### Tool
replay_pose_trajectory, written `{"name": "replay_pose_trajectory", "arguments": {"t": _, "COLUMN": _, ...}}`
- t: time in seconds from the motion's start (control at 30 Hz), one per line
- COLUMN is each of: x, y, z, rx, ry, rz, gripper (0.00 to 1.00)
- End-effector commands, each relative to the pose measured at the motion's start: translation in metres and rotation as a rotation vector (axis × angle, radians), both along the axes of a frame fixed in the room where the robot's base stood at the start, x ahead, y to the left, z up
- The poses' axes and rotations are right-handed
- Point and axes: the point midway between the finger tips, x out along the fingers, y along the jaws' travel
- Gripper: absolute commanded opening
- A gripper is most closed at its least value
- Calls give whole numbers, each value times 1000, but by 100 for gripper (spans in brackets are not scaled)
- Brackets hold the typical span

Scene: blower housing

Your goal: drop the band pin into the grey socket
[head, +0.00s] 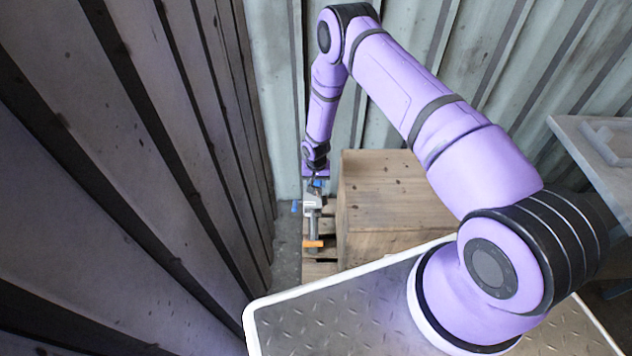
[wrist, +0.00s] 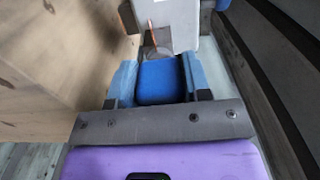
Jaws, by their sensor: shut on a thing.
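My gripper (wrist: 160,80) is shut on a blue block-like piece, which I take to be the head of the band pin (wrist: 158,84). Its light blue fingers press on both sides of the piece. The pin's far end is hidden. Just beyond the fingers, a pale grey body (wrist: 172,28) fills the top middle of the wrist view; I cannot tell whether the pin touches it. In the head view my gripper (head: 317,186) points down over a small grey fixture (head: 312,203), likely holding the grey socket. The socket's opening is not visible.
A wooden crate (head: 392,195) stands close to the right of the fixture. An orange bar (head: 313,243) sits at the fixture's near end, and a small blue part (head: 294,207) at its left. A dark corrugated wall (head: 130,150) runs along the left. A grey table (head: 590,150) stands far right.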

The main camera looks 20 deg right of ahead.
Motion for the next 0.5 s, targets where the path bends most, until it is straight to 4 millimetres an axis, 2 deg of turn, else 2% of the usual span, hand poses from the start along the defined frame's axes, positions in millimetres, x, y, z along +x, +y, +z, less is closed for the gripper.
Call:
{"name": "replay_pose_trajectory", "arguments": {"t": 0.1, "x": 0, "y": 0, "z": 0, "rx": 0, "ry": 0, "rz": 0, "gripper": 20}}
{"name": "replay_pose_trajectory", "arguments": {"t": 0.13, "x": 0, "y": 0, "z": 0, "rx": 0, "ry": 0, "rz": 0, "gripper": 47}}
{"name": "replay_pose_trajectory", "arguments": {"t": 0.23, "x": 0, "y": 0, "z": 0, "rx": 0, "ry": 0, "rz": 0, "gripper": 70}}
{"name": "replay_pose_trajectory", "arguments": {"t": 0.27, "x": 0, "y": 0, "z": 0, "rx": 0, "ry": 0, "rz": 0, "gripper": 74}}
{"name": "replay_pose_trajectory", "arguments": {"t": 0.5, "x": 0, "y": 0, "z": 0, "rx": 0, "ry": 0, "rz": 0, "gripper": 74}}
